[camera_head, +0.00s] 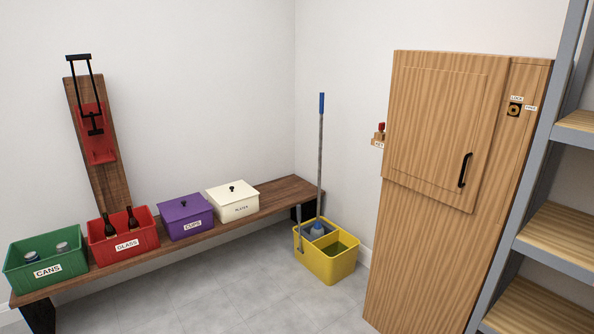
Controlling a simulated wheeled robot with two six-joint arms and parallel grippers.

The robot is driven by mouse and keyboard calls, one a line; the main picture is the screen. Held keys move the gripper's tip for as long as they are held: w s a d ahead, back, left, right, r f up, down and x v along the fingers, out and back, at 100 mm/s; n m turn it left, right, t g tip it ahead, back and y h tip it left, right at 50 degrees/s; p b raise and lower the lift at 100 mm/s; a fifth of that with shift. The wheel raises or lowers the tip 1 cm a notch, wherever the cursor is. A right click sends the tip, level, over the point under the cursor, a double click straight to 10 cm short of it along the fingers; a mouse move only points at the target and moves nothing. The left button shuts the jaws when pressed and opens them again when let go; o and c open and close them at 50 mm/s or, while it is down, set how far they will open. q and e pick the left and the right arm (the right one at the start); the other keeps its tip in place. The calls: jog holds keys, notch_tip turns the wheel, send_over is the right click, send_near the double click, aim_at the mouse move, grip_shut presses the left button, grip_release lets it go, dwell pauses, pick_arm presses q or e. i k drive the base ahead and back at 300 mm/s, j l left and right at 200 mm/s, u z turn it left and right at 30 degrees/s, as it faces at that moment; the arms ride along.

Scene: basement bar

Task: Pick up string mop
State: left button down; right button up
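The string mop (320,150) stands upright in the head view, with a grey handle and a blue grip at its top. Its lower end is inside the yellow bucket (326,268) on the floor, where a pale blue-white mop head shows in one compartment. The other compartment looks greenish inside. Neither of my grippers is in view.
A wooden bench (276,192) along the left wall holds a green crate (60,272), a red crate (141,244), a purple box (186,218) and a cream box (232,201). A wooden cabinet (436,130) and a shelf rack (535,170) stand right. Floor before the bucket is clear.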

aim_at(317, 231)
jog(key=i, duration=1.95)
